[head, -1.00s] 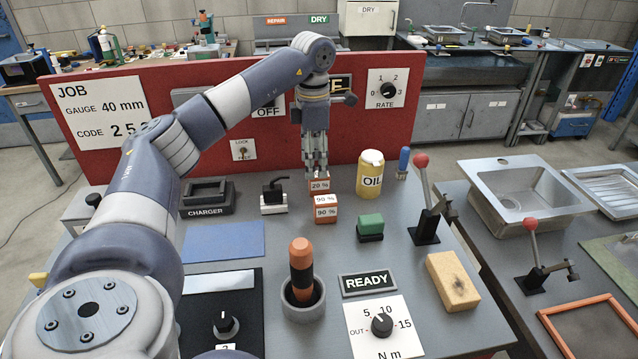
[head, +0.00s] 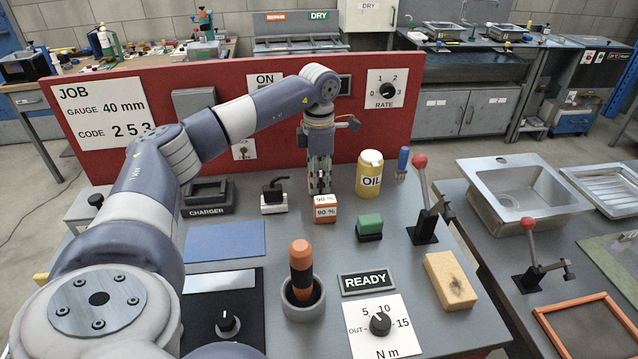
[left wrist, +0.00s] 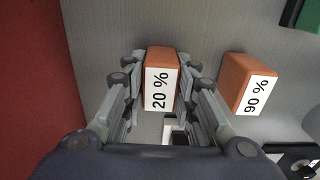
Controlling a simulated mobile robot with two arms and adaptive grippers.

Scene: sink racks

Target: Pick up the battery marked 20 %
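The battery marked 20 % (left wrist: 161,80) is an orange block with a white label. In the left wrist view it stands between the two fingers of my left gripper (left wrist: 163,72), with a small gap on the right side. The gripper appears open around it. In the head view my left gripper (head: 320,186) is low over the bench, and its fingers hide the 20 % battery. An orange battery marked 90 % (head: 325,212) stands just in front of the fingers; it also shows in the left wrist view (left wrist: 246,82). My right gripper is out of view.
A yellow OIL can (head: 369,176) stands right of the gripper, and a green block (head: 369,226) is nearer. The charger (head: 206,198) and a black-handled switch (head: 274,198) are to the left. The red panel (head: 220,160) rises close behind.

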